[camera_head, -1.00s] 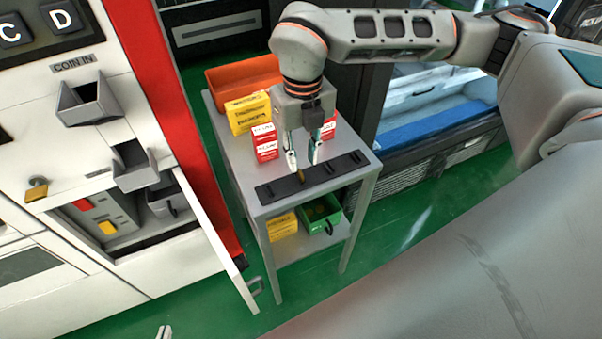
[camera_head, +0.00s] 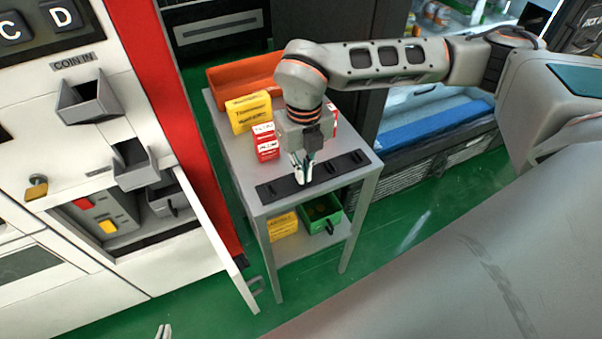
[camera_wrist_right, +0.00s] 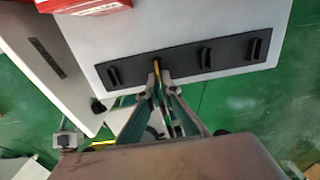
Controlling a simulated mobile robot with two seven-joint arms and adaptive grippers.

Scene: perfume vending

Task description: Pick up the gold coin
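The gold coin (camera_wrist_right: 157,67) shows as a thin yellow edge standing in a slot of the black coin holder (camera_wrist_right: 130,67) in the right wrist view. The holder also shows on the small grey table in the head view (camera_head: 330,172). My right gripper (camera_head: 302,180) points down at the holder with its fingers close together. In the right wrist view its fingertips (camera_wrist_right: 158,80) are on either side of the coin, shut on it. The fingers hide the coin in the head view. Only small pale tips of my left gripper (camera_head: 163,331) show at the bottom edge.
Red-and-white boxes (camera_head: 265,142), a yellow box (camera_head: 248,112) and an orange tray (camera_head: 243,80) stand on the table behind the holder. A green bin (camera_head: 320,212) sits on the lower shelf. The vending machine's open door (camera_head: 215,235) is close to the table's left.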

